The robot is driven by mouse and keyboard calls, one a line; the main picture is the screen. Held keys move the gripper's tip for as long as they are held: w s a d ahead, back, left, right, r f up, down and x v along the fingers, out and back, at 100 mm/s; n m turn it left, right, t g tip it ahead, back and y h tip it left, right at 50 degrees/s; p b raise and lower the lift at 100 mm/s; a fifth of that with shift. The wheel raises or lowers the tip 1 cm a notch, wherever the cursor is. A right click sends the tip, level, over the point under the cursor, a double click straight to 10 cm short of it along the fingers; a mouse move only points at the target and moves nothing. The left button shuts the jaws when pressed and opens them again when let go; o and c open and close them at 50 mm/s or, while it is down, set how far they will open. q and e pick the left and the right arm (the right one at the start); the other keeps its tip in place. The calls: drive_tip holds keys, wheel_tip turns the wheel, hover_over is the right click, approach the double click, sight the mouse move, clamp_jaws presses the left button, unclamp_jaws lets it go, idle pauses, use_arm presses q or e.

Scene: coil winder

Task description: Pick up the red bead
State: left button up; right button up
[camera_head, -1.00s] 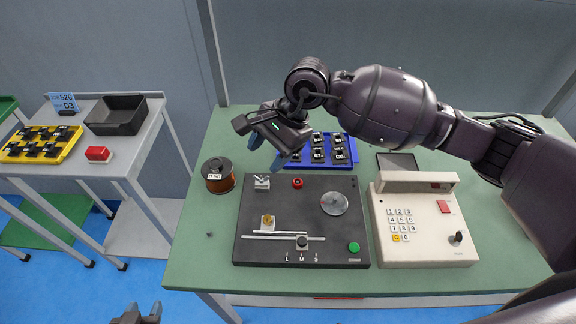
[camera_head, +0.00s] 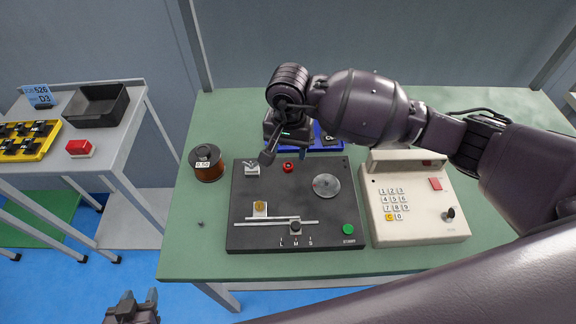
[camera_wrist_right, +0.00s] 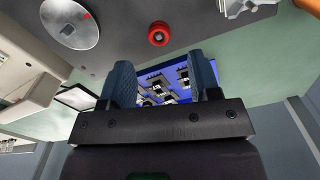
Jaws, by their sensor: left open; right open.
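The red bead (camera_head: 288,167) sits on the dark winder panel (camera_head: 243,205), near its back edge. In the right wrist view the bead (camera_wrist_right: 158,33) looks like a small red ring, beyond and between the fingertips. My right gripper (camera_head: 283,155) is above the panel's back edge, close to the bead in the picture, and its jaws are partly hidden. Its two blue fingers (camera_wrist_right: 162,72) are apart with nothing between them. My left gripper (camera_head: 132,305) is open and empty at the bottom left, off the table.
A copper wire spool (camera_head: 207,165) stands left of the panel. A blue tray (camera_head: 322,142) with black parts lies behind it, partly covered by my right arm. A cream keypad box (camera_head: 417,205) stands at right. A side cart (camera_head: 125,140) holds a black bin (camera_head: 97,106).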

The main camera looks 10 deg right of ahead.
sight(288, 165)
drive_tip(key=f, duration=0.4)
drive_tip(key=shift+s+a, duration=0.15)
drive_tip(key=shift+s, duration=0.15)
drive_tip(key=shift+f, duration=0.6)
drive_tip(key=shift+c, duration=0.3)
drive_tip(key=c, duration=1)
